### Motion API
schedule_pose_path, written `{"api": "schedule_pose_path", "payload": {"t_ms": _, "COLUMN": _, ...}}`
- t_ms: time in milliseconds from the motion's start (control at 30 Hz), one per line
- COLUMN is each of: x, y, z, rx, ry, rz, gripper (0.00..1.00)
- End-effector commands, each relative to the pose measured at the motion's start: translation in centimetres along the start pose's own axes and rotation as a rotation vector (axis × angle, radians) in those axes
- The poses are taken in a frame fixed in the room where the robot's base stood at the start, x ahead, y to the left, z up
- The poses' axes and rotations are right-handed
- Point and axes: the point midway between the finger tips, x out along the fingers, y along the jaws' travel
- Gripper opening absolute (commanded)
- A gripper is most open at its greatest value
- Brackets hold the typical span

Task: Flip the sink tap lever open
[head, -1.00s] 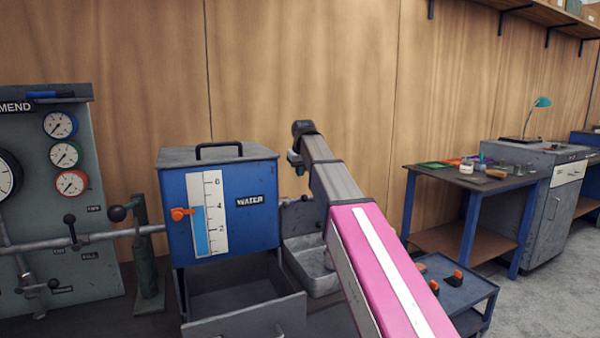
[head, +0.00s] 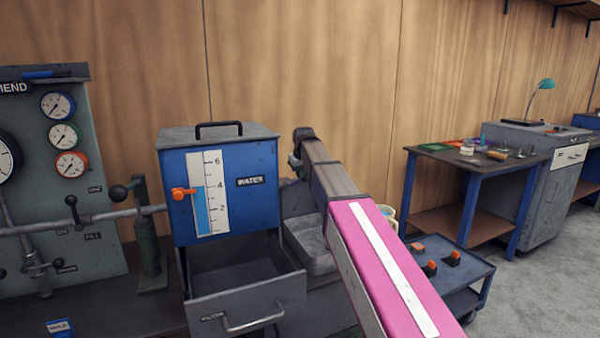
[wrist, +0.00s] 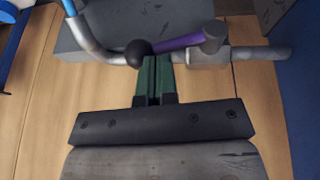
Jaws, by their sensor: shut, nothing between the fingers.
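In the wrist view, the tap has a purple lever (wrist: 180,43) with a dark ball knob (wrist: 138,53) at its left end and a grey round hub at its right. The lever lies slantwise along the grey pipe (wrist: 258,53). A curved spout (wrist: 82,38) ends in light blue at the upper left. My gripper (wrist: 152,63) has green fingers, shut and empty, with the tips beside the knob and lever; I cannot tell whether they touch. In the head view, my arm hides the tap and fingers above the grey sink (head: 312,246).
A blue water tank (head: 255,210) stands left of the arm, with an open drawer (head: 245,310) below it. A gauge panel (head: 95,205) is at far left. A low blue cart (head: 455,268) and a workbench (head: 450,160) stand at right. A wooden wall is behind.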

Motion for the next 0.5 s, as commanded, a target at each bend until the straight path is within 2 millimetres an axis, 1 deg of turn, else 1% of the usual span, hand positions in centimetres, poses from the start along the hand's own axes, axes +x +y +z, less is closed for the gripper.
{"api": "schedule_pose_path", "payload": {"t_ms": 167, "x": 0.1, "y": 0.1, "z": 0.0, "rx": 0.000, "ry": 0.000, "rz": 0.000, "gripper": 0.00}}
{"api": "schedule_pose_path", "payload": {"t_ms": 300, "x": 0.8, "y": 0.7, "z": 0.3, "rx": 0.015, "ry": 0.000, "rz": -0.036, "gripper": 0.00}}
{"api": "schedule_pose_path", "payload": {"t_ms": 500, "x": 1.8, "y": 1.2, "z": 0.7, "rx": 0.036, "ry": 0.001, "rz": -0.092, "gripper": 0.00}}
